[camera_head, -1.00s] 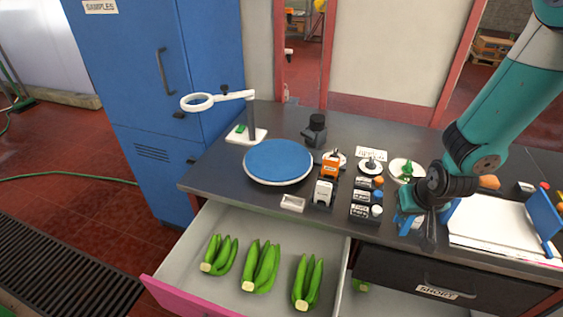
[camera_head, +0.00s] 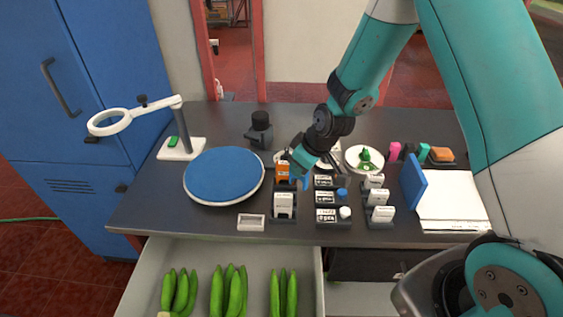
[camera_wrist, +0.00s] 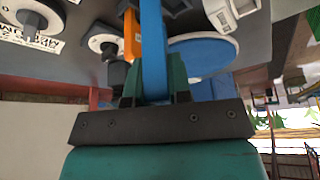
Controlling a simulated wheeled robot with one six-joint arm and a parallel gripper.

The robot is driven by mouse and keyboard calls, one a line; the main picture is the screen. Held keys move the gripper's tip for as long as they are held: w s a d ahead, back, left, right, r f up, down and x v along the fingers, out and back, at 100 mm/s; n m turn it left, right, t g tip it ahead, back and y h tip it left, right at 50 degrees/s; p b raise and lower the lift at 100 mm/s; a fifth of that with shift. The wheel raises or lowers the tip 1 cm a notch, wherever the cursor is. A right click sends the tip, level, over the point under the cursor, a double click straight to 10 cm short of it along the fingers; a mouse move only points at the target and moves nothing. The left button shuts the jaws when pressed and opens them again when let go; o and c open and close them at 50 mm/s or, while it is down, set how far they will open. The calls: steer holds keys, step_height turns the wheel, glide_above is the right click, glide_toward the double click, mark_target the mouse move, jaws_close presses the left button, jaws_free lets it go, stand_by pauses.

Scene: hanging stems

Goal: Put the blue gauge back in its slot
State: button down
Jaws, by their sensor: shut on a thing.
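My gripper (camera_head: 303,162) is shut on the blue gauge (camera_wrist: 152,45), a flat blue strip between the jaws in the wrist view. A white gauge (camera_head: 284,203) stands at the front of the rack. The rack between these two is partly covered, and I cannot tell whether the blue gauge touches it.
Labelled blocks (camera_head: 326,198) with knobs stand close to the right. A magnifier stand (camera_head: 182,148) is at the left. An open drawer (camera_head: 150,270) holds green bananas.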

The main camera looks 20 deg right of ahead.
mark_target(290, 175)
steer(key=shift+w+a+f+n+g+y+b, duration=0.3)
steer(key=shift+a+f+n+b, duration=0.35)
steer(key=shift+n, duration=0.4)
steer(key=shift+w+a+f+n+g+y+b, duration=0.25)
steer(key=shift+w+a+f+n+g+b, duration=0.2)
steer(key=shift+f+n+b, duration=0.5)
steer(key=shift+w+a+f+n+g+y+b, duration=0.3)
steer(key=shift+a+f+n+b, duration=0.25)
steer(key=shift+n, duration=0.65)
steer(key=shift+f, duration=0.15)
steer(key=shift+f+b, duration=1.25)
steer(key=shift+b, duration=0.05)
steer(key=c, duration=1)
jaws_free()
steer(key=shift+o, duration=0.2)
steer(key=shift+d+r, duration=0.1)
